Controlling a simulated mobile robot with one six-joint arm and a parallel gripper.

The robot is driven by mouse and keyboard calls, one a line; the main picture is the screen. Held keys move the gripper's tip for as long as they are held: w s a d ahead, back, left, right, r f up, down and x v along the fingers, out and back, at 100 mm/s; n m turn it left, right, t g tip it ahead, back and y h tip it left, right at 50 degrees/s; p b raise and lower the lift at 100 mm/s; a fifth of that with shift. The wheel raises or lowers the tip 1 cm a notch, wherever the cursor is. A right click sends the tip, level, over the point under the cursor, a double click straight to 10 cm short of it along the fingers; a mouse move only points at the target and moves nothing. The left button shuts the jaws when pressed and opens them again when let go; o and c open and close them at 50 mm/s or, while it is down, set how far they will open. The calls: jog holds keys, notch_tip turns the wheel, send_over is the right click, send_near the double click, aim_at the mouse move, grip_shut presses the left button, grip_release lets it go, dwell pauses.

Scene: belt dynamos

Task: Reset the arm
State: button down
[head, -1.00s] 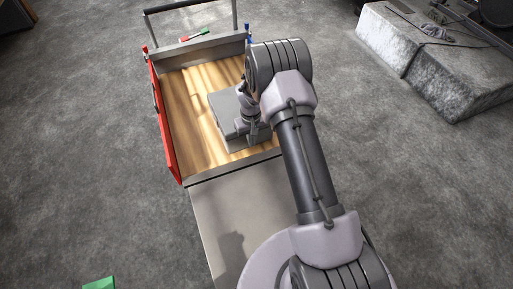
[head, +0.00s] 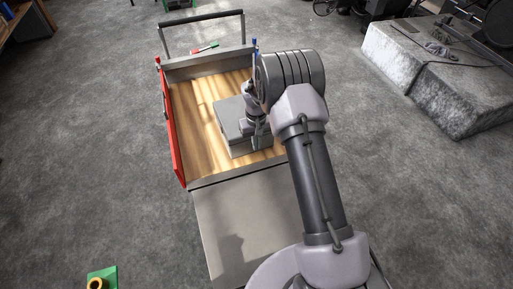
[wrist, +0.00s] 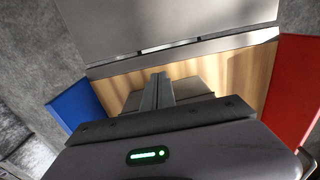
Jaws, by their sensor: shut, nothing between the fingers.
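My arm reaches up the head view and bends down over the wood-floored tray of a cart. In the wrist view my gripper (wrist: 157,82) is shut and empty, its fingers together in front of a grey box. The grey box (head: 231,117) sits on the tray floor (head: 196,125) in the head view; my wrist covers its right part. The fingertips are hidden in the head view, and I cannot tell whether they touch the box.
The tray has a red side panel (head: 174,136), a blue one (wrist: 78,104) and a handle (head: 202,19) at its far end. A grey deck (head: 245,215) lies nearer. Concrete blocks (head: 430,75) stand at right. A green object (head: 102,275) lies lower left.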

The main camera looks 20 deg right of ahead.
jog(key=s+a+r+m+t, duration=0.1)
jog(key=s+a+r, duration=0.15)
jog(key=r, duration=1.05)
jog(key=s+a+r+m+t, duration=0.1)
jog(key=s+r, duration=0.3)
jog(key=r, duration=0.8)
jog(key=s+a+r+m+t+y, duration=0.1)
jog(key=s+r, duration=0.4)
jog(key=s, duration=0.7)
jog(key=s+a+r+m+t+y, duration=0.1)
jog(key=s+r, duration=0.4)
jog(key=s, duration=0.8)
jog(key=a+t, duration=0.1)
jog(key=a, duration=0.1)
jog(key=shift+a+r+m+t+p, duration=0.3)
jog(key=shift+a+m+t+p, duration=0.05)
jog(key=shift+m+t+p, duration=0.05)
